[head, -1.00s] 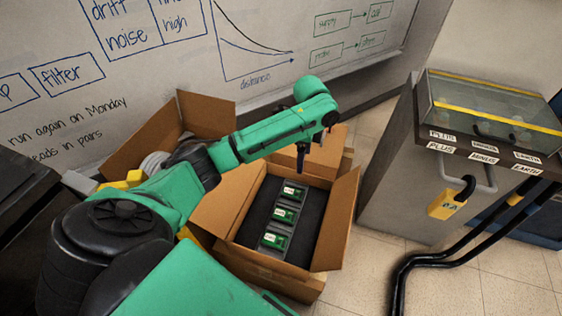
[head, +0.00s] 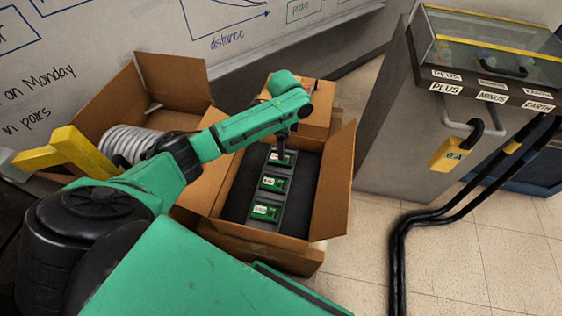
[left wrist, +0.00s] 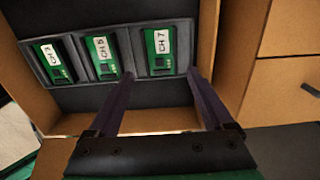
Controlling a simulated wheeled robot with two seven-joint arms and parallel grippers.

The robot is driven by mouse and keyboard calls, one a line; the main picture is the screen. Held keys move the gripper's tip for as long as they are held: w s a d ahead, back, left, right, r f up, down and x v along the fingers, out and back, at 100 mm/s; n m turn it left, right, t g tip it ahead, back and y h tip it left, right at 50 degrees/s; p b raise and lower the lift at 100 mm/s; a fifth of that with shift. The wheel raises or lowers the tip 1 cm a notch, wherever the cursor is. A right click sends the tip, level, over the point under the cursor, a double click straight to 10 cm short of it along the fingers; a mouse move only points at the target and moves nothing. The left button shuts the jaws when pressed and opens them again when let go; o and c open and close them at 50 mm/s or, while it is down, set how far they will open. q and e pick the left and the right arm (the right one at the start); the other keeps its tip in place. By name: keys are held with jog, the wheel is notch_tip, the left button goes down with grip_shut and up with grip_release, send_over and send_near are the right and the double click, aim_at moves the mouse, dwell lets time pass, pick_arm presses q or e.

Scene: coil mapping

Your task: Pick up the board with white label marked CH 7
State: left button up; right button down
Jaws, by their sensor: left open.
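The green board with the white CH 7 label (left wrist: 160,52) is seated in a grey rack inside an open cardboard box (head: 336,190). It is the right-hand one of three boards in the left wrist view, and the farthest one (head: 281,159) in the head view. My left gripper (left wrist: 160,74) is open and empty. Its fingers point toward the CH 7 board, with the board between their tips in the picture. I cannot tell the remaining gap. In the head view the gripper (head: 283,146) is small and partly hidden by my arm.
The CH 5 board (left wrist: 104,57) and CH 3 board (left wrist: 54,62) sit in the same rack. Box flaps stand up around it. Another open box (head: 178,80) holds a grey coil (head: 128,143). A grey cabinet (head: 395,140) and black cables (head: 400,250) are to the right.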

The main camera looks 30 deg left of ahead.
aim_at(286, 158)
pick_arm(q)
jog(key=f, duration=0.2)
jog(key=f+b, duration=0.1)
jog(key=f, duration=0.1)
jog(key=f+b, duration=0.1)
jog(key=f, duration=0.1)
jog(key=shift+w+d+f, duration=0.15)
jog(key=shift+d+f, duration=0.1)
jog(key=shift+f, duration=0.1)
jog(key=c, duration=1.1)
pick_arm(e)
jog(key=w+r, duration=0.1)
jog(key=w+a+r, duration=0.1)
jog(key=w, duration=0.1)
jog(key=shift+w+r, duration=0.15)
jog(key=shift+w, duration=0.15)
pick_arm(q)
jog(key=shift+r, duration=0.15)
